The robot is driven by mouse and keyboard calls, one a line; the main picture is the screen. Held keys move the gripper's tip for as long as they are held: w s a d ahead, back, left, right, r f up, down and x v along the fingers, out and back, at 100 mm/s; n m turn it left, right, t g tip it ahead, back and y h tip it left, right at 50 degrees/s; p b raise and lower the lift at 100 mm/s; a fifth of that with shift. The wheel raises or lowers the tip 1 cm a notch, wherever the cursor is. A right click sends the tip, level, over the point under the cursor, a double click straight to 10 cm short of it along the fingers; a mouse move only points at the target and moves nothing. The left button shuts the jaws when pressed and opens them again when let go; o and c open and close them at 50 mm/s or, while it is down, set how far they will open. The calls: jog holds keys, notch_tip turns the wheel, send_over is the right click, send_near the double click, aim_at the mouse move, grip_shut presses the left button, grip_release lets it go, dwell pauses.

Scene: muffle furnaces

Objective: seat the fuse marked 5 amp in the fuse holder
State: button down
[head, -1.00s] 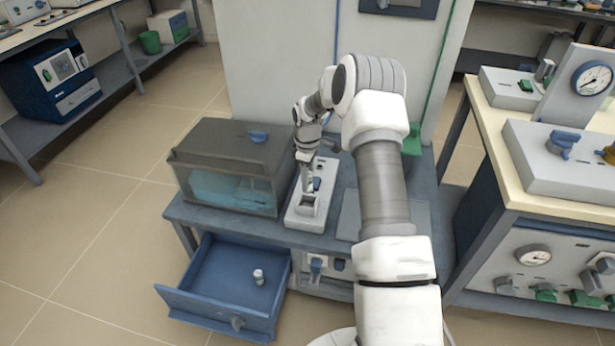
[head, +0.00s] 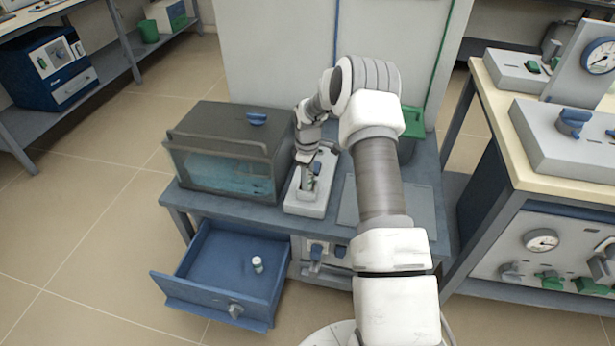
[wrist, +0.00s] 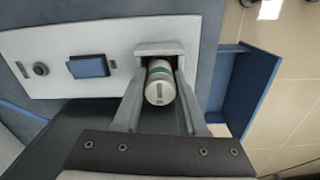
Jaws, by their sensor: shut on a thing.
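My gripper (head: 307,184) points down at the light grey fuse holder unit (head: 312,207) on the bench. In the wrist view its two fingers are shut on a pale fuse (wrist: 160,90) with a green band. The mark on the fuse's end is too small to read surely. The fuse is at the raised socket (wrist: 159,48) at one end of the unit. Its far end is hidden, so I cannot tell how deep it sits. Another small pale fuse (head: 257,264) stands in the open drawer.
A dark glass-fronted tank (head: 225,165) stands left of the holder unit. The blue drawer (head: 208,297) hangs open below the bench (head: 262,213). A flat grey plate (head: 347,207) lies on the right of the unit. The wall panel (head: 275,60) is close behind.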

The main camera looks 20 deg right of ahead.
jog(key=shift+f, duration=0.15)
jog(key=shift+c, duration=1.8)
grip_release()
jog(key=shift+f, duration=0.1)
jog(key=shift+s+a, duration=0.1)
jog(key=shift+s, duration=0.05)
jog(key=shift+s+a+f, duration=0.1)
notch_tip(320, 180, up, 18)
jog(key=p, duration=0.5)
jog(key=shift+w+d, duration=0.3)
